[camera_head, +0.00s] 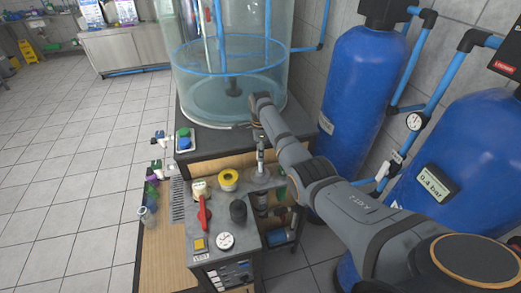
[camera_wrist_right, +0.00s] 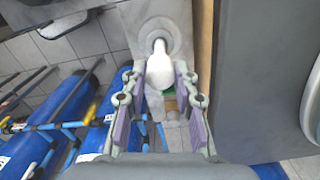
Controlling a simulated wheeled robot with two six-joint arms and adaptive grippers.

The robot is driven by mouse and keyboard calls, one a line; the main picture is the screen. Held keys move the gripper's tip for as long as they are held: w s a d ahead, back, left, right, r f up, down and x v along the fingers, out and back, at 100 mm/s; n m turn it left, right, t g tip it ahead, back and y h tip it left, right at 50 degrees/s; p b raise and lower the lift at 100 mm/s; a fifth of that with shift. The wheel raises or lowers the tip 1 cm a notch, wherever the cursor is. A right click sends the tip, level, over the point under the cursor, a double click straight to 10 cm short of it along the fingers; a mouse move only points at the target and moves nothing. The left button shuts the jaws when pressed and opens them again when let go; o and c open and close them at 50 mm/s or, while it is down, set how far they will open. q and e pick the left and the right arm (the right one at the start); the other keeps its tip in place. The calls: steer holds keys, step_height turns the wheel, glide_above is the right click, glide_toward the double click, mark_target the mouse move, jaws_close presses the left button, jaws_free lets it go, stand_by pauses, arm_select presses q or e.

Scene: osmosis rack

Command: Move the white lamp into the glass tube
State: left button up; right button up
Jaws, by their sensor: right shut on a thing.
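The white lamp (camera_wrist_right: 159,72) shows in the right wrist view, between the two purple-padded fingers of my right gripper (camera_wrist_right: 158,84), which is shut on it. Its narrow end points toward a round grey disc (camera_wrist_right: 160,31); I cannot tell whether they touch. In the head view my right arm reaches in from the right, its far end near the front of the large glass tube (camera_head: 181,62). The fingers are not clear there. The tube is clear, with a blue ring around it and pipes inside. My left gripper is not in view.
Blue tanks (camera_head: 360,75) and pipes stand at the right. The tiled floor at the left is mostly free.

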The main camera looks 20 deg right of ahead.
mark_target(260, 163)
steer(key=shift+f+b, duration=0.9)
steer(key=shift+f, duration=1)
steer(key=shift+f, duration=0.2)
steer(key=shift+f+b, duration=0.85)
steer(key=shift+f, duration=0.3)
steer(key=o, duration=0.9)
steer(key=shift+o, duration=0.3)
steer(key=o, duration=0.4)
steer(key=shift+c, duration=0.2)
